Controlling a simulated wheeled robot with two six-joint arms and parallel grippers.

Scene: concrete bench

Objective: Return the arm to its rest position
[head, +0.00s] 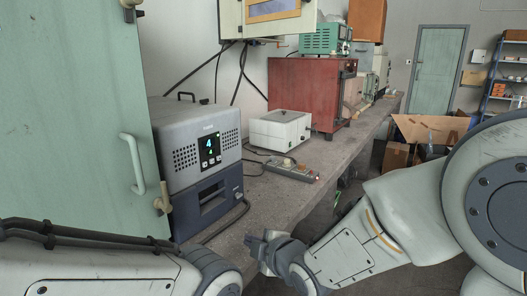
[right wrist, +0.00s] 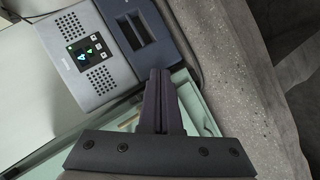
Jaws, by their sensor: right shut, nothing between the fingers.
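My right gripper (head: 264,241) is shut and empty, held over the front edge of the concrete bench (head: 285,195) in the head view. In the right wrist view the closed fingers (right wrist: 161,82) point toward the grey device with a lit display. My right arm comes in from the right side of the head view. My left arm shows at the lower left, but its gripper is out of the frame.
The grey device (head: 202,145) stands beside a pale green cabinet door (head: 75,120) with a handle. A white box (head: 281,130), a power strip (head: 291,170) and a red cabinet (head: 305,92) stand farther along. Cardboard boxes (head: 425,128) are on the floor at right.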

